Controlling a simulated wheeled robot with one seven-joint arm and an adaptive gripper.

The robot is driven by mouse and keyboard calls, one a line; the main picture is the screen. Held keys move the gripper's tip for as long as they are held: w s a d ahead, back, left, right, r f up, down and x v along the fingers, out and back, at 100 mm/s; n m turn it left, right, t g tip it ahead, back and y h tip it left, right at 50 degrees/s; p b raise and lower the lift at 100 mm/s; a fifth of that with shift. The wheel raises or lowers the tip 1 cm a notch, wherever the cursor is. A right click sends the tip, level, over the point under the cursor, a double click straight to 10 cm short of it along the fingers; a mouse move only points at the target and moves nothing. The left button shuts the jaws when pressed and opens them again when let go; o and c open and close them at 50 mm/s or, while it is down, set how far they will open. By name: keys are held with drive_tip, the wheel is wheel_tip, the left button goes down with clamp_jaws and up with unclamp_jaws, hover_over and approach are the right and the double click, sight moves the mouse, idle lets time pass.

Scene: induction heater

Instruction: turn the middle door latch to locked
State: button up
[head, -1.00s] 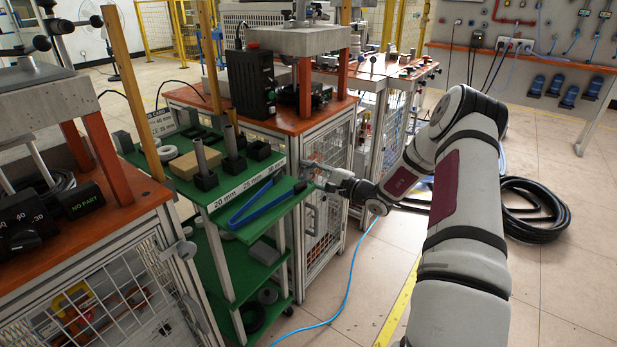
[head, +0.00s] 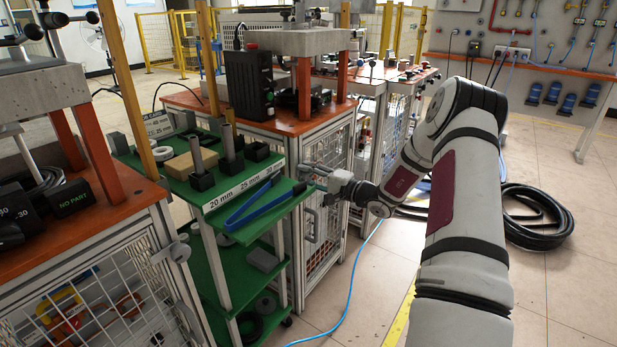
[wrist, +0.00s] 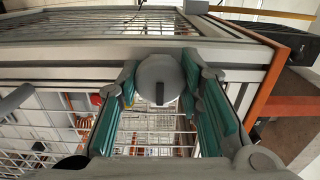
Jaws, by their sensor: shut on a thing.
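The middle door latch (wrist: 158,82) is a round grey knob with a dark slot in its lower part, at the door's frame in the wrist view. My gripper (wrist: 160,95) has its teal-padded fingers on either side of this knob and is shut on it. In the head view my gripper (head: 311,172) is at the upper part of the middle cabinet's mesh door (head: 335,215). There it hides the latch. The door looks closed, and its grey handle (head: 311,224) is below my gripper.
A green cart (head: 235,203) with blue tongs (head: 252,203) on its top stands close left of my gripper. The left cabinet (head: 95,240) has its own latch (head: 171,252). A blue cable (head: 345,290) and a coiled black hose (head: 535,215) lie on the floor.

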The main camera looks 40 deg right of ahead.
drive_tip(key=o, duration=1.2)
drive_tip(key=shift+c, duration=0.2)
drive_tip(key=shift+s, duration=0.1)
drive_tip(key=v, duration=1.2)
